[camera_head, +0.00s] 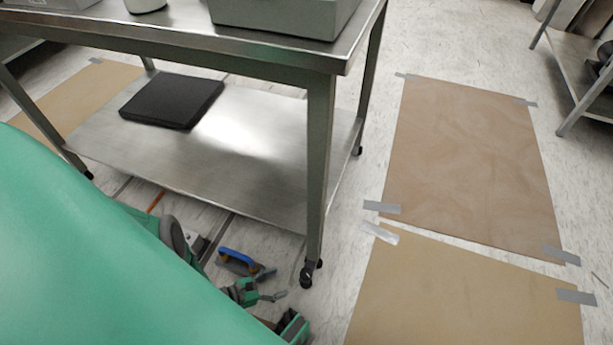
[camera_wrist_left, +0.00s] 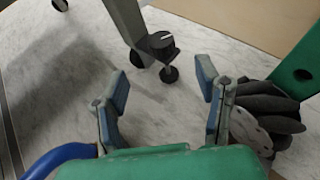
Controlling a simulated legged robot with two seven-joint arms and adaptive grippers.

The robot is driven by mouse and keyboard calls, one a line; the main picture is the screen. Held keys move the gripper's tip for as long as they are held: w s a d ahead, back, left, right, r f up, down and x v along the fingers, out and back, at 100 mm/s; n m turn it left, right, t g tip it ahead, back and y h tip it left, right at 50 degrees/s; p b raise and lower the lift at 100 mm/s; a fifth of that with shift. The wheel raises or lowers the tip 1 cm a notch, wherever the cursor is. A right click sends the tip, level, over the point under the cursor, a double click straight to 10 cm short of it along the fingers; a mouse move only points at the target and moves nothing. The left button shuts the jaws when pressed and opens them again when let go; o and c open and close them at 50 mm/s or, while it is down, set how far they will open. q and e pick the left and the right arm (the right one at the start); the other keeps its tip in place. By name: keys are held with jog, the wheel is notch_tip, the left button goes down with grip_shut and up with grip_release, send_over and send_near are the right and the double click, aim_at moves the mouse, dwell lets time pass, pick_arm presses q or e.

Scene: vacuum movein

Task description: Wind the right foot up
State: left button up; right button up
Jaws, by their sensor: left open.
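The steel table's front right leg (camera_head: 318,170) ends in a black foot (camera_head: 311,273) on the floor. My left gripper (camera_head: 272,284) is left of the foot in the head view and low near the floor. In the left wrist view its blue-padded fingers (camera_wrist_left: 163,96) are spread apart with nothing between them. The foot is beyond the fingertips, apart from them. I do not see my right gripper.
The table's lower shelf (camera_head: 260,165) carries a black flat box (camera_head: 172,102). Taped brown sheets (camera_head: 470,160) lie on the floor to the right. Another table (camera_head: 575,75) stands at the upper right. Pale floor right of the foot is clear. My green body covers the lower left.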

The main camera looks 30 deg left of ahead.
aim_at(304, 274)
pick_arm(q)
jog(key=b+x, duration=0.4)
jog(key=x, duration=0.6)
jog(key=shift+f, duration=0.15)
jog(key=shift+w+d+f, duration=0.15)
jog(key=shift+w+d, duration=0.15)
jog(key=shift+w, duration=0.2)
jog(key=c, duration=1.2)
